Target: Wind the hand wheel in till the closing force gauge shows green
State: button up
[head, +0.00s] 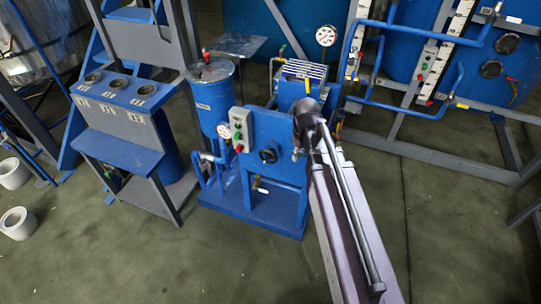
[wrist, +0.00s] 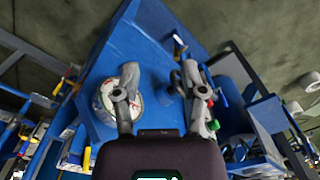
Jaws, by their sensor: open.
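The blue machine (head: 277,181) stands in the middle of the head view. A dark round hand wheel (head: 268,155) sits on its front panel. In the wrist view, which looks upside down, a round dark part that seems to be this wheel (wrist: 177,83) shows partly behind the right finger. A white-faced dial, apparently the closing force gauge (wrist: 107,105), lies partly behind the left finger; its reading is unclear. My gripper (wrist: 160,70) is open, its fingers apart with nothing between them. In the head view my gripper (head: 297,152) is in front of the panel, right of the wheel.
A grey button box (head: 240,129) is mounted left of the wheel, next to a blue cylinder (head: 212,95). A blue stand (head: 120,110) is at left, and a pipe frame (head: 430,155) at right. Front floor is open.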

aim_at(268, 163)
jog(key=w+a+n, duration=0.8)
jog(key=w+a, duration=0.3)
jog(key=w, duration=0.1)
jog(key=shift+w+f+b, duration=0.35)
jog(key=shift+w+f, duration=0.05)
jog(key=shift+f, duration=0.05)
jog(key=shift+f, duration=0.15)
notch_tip(268, 163, down, 14)
jog(key=b, duration=1.3)
jog(key=shift+r+b, duration=0.25)
jog(key=shift+b, duration=0.15)
grip_shut()
